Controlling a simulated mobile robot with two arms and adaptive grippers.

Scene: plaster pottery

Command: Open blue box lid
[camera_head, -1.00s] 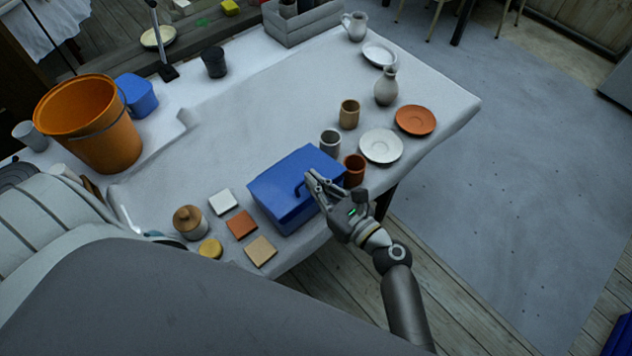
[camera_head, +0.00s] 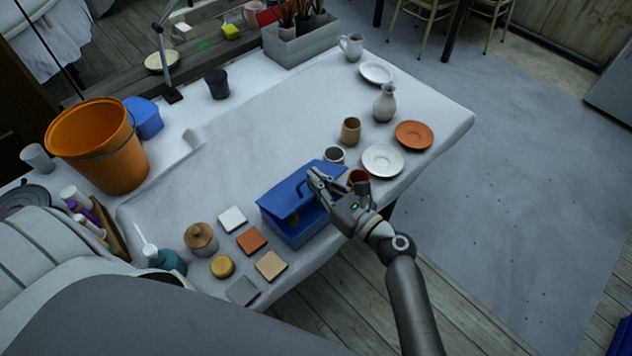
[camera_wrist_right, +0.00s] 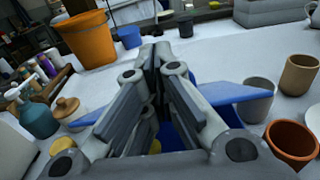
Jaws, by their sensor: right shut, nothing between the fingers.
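The blue box (camera_head: 284,232) stands on the near part of the cloth-covered table. Its blue lid (camera_head: 281,201) is partly raised at the front, with a dark gap between lid and body and something yellowish inside. My right gripper (camera_head: 316,176) is shut and empty at the lid's front right, beside its handle; whether it touches the lid is unclear. In the right wrist view, the lid (camera_wrist_right: 232,94) shows on both sides behind the shut fingers (camera_wrist_right: 158,58), which hide its middle. My left gripper is not in view.
A terracotta cup (camera_head: 358,177) and a grey cup (camera_head: 335,155) stand close to the box's right. Square tiles (camera_head: 251,240), a lidded jar (camera_head: 201,238) and a yellow round piece (camera_head: 222,266) lie to its left. The table's middle behind the box is clear.

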